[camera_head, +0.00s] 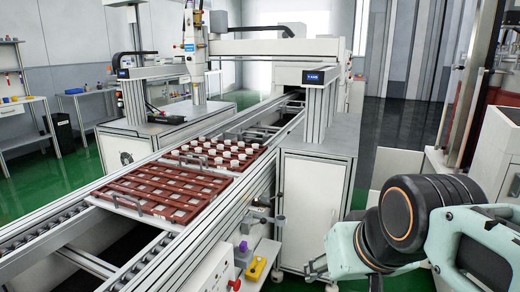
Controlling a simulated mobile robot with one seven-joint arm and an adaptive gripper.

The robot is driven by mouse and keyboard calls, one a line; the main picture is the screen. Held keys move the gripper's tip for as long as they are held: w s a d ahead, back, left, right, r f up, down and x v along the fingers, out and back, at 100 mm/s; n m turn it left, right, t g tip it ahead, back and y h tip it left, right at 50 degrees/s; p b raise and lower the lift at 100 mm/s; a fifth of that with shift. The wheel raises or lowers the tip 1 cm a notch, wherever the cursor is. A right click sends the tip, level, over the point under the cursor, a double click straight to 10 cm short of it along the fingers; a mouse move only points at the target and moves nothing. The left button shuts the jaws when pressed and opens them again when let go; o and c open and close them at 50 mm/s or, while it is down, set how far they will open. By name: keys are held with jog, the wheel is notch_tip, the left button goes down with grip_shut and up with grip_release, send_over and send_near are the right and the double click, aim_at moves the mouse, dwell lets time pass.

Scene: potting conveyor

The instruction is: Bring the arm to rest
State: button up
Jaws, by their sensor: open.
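Part of my arm shows at the lower right, with pale green links and thick black joints, one carrying an orange ring. It is bent and stands to the right of the conveyor, apart from it, in front of a grey cabinet (318,205).
A conveyor (205,222) runs from lower left to back centre. It carries a red-brown tray (130,207) with empty-looking compartments and another (248,165) with several white round pieces. Metal posts (318,105) flank it. Green floor (300,284) shows below.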

jog(key=s+f+g+h+p, duration=0.1)
jog(key=s+f, duration=0.1)
jog(key=s, duration=0.4)
notch_tip(320, 180, up, 29)
jog(key=p, duration=2.9)
jog(key=shift+w+d+p, duration=0.15)
jog(key=shift+d+p, duration=0.15)
jog(key=shift+f, duration=0.15)
jog(key=c, duration=0.4)
jog(key=shift+a, duration=0.2)
